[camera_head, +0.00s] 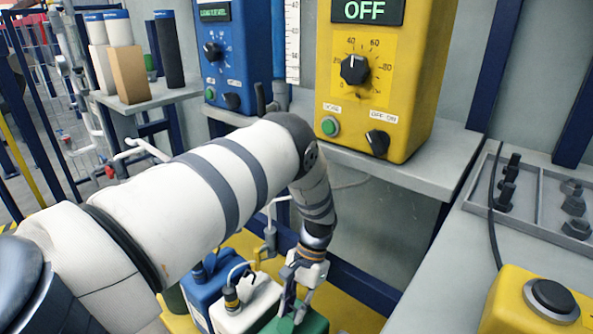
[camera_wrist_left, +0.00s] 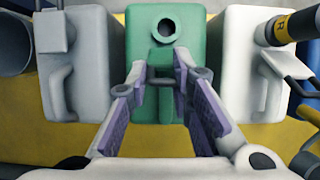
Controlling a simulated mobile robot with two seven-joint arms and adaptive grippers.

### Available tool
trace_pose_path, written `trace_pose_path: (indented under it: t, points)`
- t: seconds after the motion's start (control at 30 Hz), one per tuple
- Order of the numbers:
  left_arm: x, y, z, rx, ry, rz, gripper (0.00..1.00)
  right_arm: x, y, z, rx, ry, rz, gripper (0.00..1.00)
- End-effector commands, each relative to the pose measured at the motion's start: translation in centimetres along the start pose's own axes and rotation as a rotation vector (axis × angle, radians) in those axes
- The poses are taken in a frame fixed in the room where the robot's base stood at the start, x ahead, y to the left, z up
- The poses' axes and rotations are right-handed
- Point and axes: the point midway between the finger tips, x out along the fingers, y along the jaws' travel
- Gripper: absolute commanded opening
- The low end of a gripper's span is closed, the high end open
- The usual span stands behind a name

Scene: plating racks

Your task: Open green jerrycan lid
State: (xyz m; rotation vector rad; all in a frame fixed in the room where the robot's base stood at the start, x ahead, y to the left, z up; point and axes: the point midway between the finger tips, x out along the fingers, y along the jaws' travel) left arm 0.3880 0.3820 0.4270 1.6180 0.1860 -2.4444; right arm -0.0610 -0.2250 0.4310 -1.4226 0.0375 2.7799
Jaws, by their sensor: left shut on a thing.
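The green jerrycan (camera_wrist_left: 200,22) stands in the middle of the left wrist view, with a round dark opening (camera_wrist_left: 165,30) at its top. In the head view only part of its green top (camera_head: 312,321) shows at the bottom edge. My left gripper (camera_wrist_left: 160,72) is over its top, beside the opening, with purple-padded fingers on either side of a small grey piece (camera_wrist_left: 160,82), seemingly the lid. The fingers hide part of this piece and the handle area. In the head view the left gripper (camera_head: 298,283) points down. My right gripper is not in view.
The yellow control box (camera_head: 385,80) and grey shelf (camera_head: 430,170) rise behind. A parts tray (camera_head: 540,205) lies at right.

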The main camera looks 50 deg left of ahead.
Motion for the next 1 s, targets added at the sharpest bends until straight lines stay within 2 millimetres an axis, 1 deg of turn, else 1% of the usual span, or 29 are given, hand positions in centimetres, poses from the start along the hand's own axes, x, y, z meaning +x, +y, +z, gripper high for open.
trace_pose_path:
  t: [0.03,0.4,0.43,0.47,0.5,0.53,0.7,1.0]
  points:
    - [0.51,-1.03,0.12,-0.004,-0.005,-0.021,0.00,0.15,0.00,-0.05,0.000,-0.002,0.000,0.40]
    - [0.51,-1.03,0.26,-0.005,-0.012,-0.021,0.00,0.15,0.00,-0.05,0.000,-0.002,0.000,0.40]
    - [0.52,-1.03,0.27,-0.005,-0.012,-0.021,0.22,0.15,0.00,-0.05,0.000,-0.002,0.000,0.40]
    - [0.52,-1.03,0.27,-0.005,-0.012,-0.021,0.29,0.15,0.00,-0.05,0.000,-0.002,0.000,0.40]
    - [0.52,-1.03,0.28,-0.005,-0.012,-0.020,0.38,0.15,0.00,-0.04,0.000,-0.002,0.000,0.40]
    - [0.53,-1.03,0.28,-0.005,-0.012,-0.020,0.43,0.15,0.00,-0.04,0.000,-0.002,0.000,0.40]
    - [0.54,-1.04,0.30,-0.004,-0.013,-0.020,0.47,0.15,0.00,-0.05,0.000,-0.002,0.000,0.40]
    - [0.45,-0.86,0.34,-0.003,-0.015,-0.018,0.47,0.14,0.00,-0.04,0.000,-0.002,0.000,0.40]
